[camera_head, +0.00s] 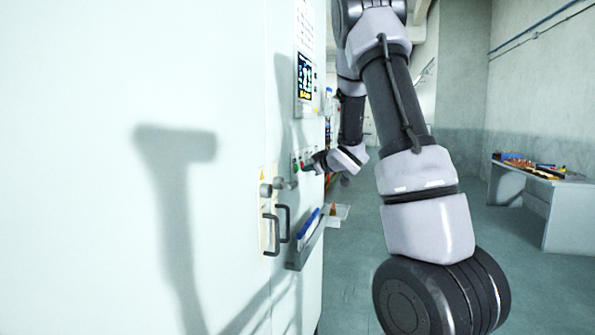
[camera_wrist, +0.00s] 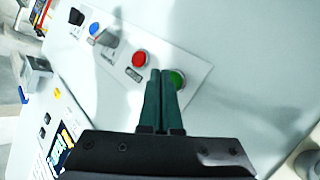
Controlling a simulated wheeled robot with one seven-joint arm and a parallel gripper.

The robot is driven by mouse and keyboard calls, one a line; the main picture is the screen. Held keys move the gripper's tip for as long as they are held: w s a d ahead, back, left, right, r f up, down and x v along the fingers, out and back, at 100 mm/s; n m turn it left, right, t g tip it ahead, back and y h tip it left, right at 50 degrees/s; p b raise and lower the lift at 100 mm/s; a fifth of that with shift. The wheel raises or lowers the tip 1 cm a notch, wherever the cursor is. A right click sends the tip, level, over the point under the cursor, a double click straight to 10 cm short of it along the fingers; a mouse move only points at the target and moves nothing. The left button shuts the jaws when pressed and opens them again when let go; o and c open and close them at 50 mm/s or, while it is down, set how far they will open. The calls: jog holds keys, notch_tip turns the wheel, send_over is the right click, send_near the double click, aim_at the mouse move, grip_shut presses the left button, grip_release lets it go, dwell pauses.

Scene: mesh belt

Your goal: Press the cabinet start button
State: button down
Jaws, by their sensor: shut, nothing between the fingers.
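The white cabinet (camera_head: 90,80) fills the left of the head view. Its button panel (camera_wrist: 203,71) shows in the wrist view, with a green button (camera_wrist: 177,79), a red button (camera_wrist: 139,58), a blue button (camera_wrist: 94,28), a grey selector and a black knob. The button labels are too small to read. My gripper (camera_wrist: 161,73) is shut and empty. Its fingertips appear beside the green button, between it and the red one, and partly cover the green button's edge. I cannot tell whether they touch it. In the head view the gripper is at the panel, small and partly hidden.
A display screen (camera_head: 305,77) is above the panel on the cabinet. Below are door handles (camera_head: 271,235) and a grey holder (camera_head: 303,251) with a blue item, jutting from the door. A workbench (camera_head: 570,215) stands at the far right. The floor between is clear.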

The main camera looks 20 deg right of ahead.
jog(key=shift+w+a, duration=0.25)
jog(key=shift+a, duration=0.05)
